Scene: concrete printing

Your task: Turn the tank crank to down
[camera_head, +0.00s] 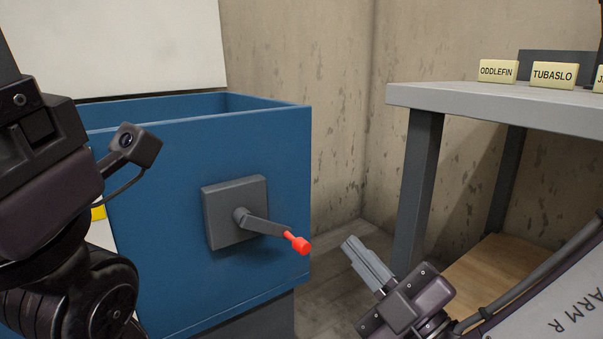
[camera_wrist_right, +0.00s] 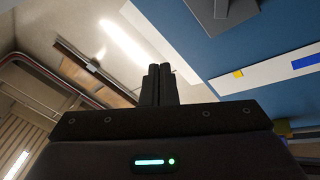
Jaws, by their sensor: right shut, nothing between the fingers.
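The blue tank (camera_head: 160,170) stands at the left in the head view. On its face is a grey square plate (camera_head: 222,190) with the crank (camera_head: 265,227), a grey arm ending in a red knob (camera_head: 300,244). The crank arm points right and slightly downward. My right gripper (camera_head: 352,250) is shut and empty, to the right of the red knob and apart from it. In the right wrist view its shut fingers (camera_wrist_right: 158,85) show, with part of a grey fitting (camera_wrist_right: 222,12) on the blue tank face above. My left arm shows at the left edge; its fingertips are out of view.
A grey table (camera_head: 440,97) with yellow name blocks, among them ODDLEFIN (camera_head: 497,71) and TUBASLO (camera_head: 553,75), stands at the right. Its leg (camera_head: 416,190) rises behind my right gripper. A wooden board (camera_head: 490,275) lies low beneath it. A concrete wall is behind.

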